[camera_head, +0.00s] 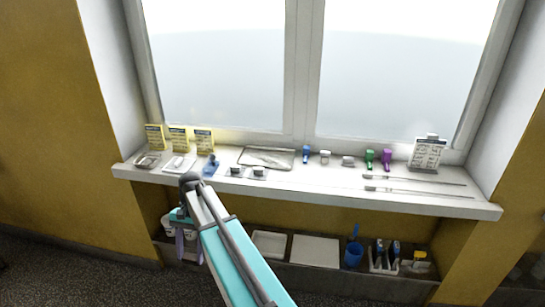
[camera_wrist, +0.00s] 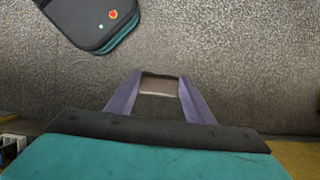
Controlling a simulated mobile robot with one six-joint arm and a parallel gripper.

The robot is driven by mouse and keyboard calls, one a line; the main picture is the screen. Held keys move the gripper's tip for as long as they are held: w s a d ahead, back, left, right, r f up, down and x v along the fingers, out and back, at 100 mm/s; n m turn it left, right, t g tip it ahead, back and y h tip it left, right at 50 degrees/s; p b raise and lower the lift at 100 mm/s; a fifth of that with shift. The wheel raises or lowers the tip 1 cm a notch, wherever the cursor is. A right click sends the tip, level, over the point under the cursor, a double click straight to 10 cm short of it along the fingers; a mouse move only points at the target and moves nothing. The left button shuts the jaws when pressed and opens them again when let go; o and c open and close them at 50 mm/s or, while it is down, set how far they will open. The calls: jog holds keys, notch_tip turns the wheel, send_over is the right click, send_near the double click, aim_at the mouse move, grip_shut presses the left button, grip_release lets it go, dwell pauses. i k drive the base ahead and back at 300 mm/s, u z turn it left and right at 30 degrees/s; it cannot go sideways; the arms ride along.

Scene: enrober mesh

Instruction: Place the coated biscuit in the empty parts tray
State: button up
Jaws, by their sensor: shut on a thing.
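My gripper (camera_wrist: 158,88) is shut on a small block with a dark brown edge and a paler face, which looks like the coated biscuit (camera_wrist: 159,86). It is held between the purple fingertips, with speckled floor behind it. In the head view my gripper (camera_head: 189,250) hangs low in front of the sill's left part, and the held piece cannot be made out. On the sill are a small metal tray (camera_head: 148,160) with something in it, a pale tray (camera_head: 178,164) and a larger metal tray (camera_head: 267,157). I cannot tell which is the empty parts tray.
Yellow cards (camera_head: 178,139) stand behind the left trays. Window glass stands behind.

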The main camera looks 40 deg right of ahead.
aim_at(267, 158)
jog(key=z, duration=0.2)
jog(key=i, duration=0.9)
jog(key=u, duration=0.3)
